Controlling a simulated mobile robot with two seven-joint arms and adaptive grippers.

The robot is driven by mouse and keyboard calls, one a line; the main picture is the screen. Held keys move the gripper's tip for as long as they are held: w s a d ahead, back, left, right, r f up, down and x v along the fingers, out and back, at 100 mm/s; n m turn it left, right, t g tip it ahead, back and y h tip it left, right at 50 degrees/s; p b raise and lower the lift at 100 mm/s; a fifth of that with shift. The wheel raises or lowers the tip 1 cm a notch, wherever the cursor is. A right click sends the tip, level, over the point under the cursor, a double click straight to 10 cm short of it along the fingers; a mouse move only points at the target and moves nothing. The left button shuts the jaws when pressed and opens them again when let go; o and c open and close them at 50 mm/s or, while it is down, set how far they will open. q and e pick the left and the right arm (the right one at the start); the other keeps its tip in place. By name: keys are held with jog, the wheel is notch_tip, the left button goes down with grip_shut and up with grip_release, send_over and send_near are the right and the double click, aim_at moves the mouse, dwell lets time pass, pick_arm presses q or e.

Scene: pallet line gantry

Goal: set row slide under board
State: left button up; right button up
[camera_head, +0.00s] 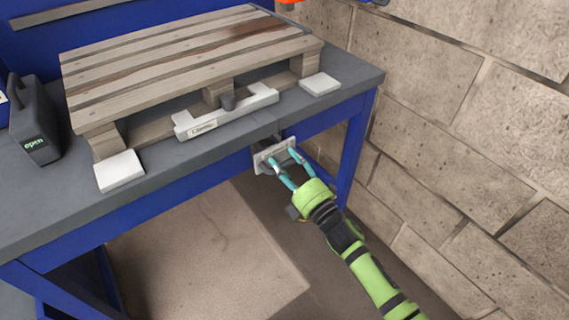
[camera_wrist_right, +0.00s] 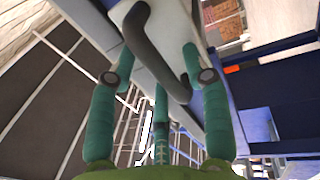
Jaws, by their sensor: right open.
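A wooden pallet (camera_head: 185,62) of weathered boards lies on the grey workbench. My right gripper (camera_head: 282,157) is open at the front edge of the bench, by a pale plate (camera_head: 262,163) with a dark handle. In the right wrist view the curved dark handle (camera_wrist_right: 150,48) runs between my open fingers (camera_wrist_right: 158,62); I cannot tell whether they touch it. My left gripper is not in view.
White pads (camera_head: 119,171) (camera_head: 320,84) lie at the pallet's two front corners. A dark box (camera_head: 34,122) reading "open" stands at the left of the workbench (camera_head: 200,160). Blue bench legs and a block wall (camera_head: 460,110) bound the right side.

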jog(key=shift+w+a, duration=0.15)
jog(key=shift+w, duration=0.05)
grip_shut()
jog(key=shift+s+d+p, duration=0.3)
pick_arm(q)
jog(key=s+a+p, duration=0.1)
jog(key=p, duration=0.1)
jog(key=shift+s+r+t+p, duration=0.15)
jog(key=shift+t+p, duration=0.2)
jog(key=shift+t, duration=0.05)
pick_arm(e)
jog(key=r+v, duration=0.1)
jog(key=v, duration=0.6)
jog(key=shift+s+d, duration=0.2)
jog(key=shift+s, duration=0.1)
jog(key=shift+r, duration=0.1)
grip_release()
